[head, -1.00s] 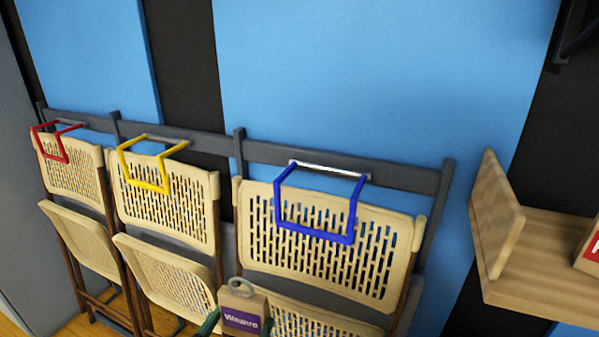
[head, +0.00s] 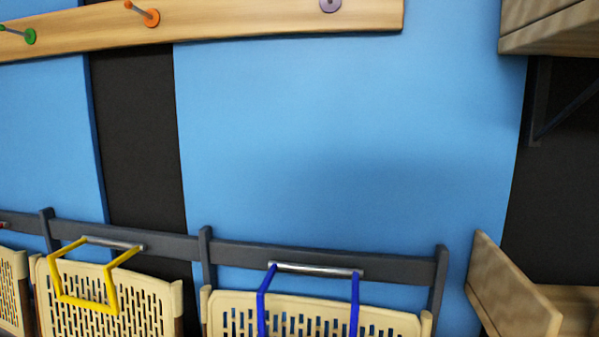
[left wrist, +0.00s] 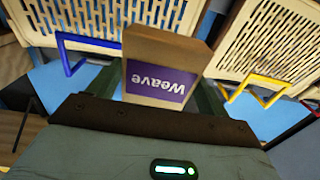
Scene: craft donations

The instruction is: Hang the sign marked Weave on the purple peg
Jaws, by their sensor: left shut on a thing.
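The wooden sign marked Weave (left wrist: 164,72), a tan block with a purple label, shows in the left wrist view, upside down there. My left gripper (left wrist: 165,88) is shut on it, with a finger on each side. Neither the sign nor my left gripper shows in the head view. The purple peg (head: 330,4) is at the top edge of the head view, on the wooden peg rail (head: 290,22), right of the orange peg. Nothing is seen hanging on its visible part. My right gripper is in neither view.
An orange peg (head: 150,17) and a green peg (head: 30,36) are further left on the rail. Wooden shelves stand at right. The blue wall between is clear.

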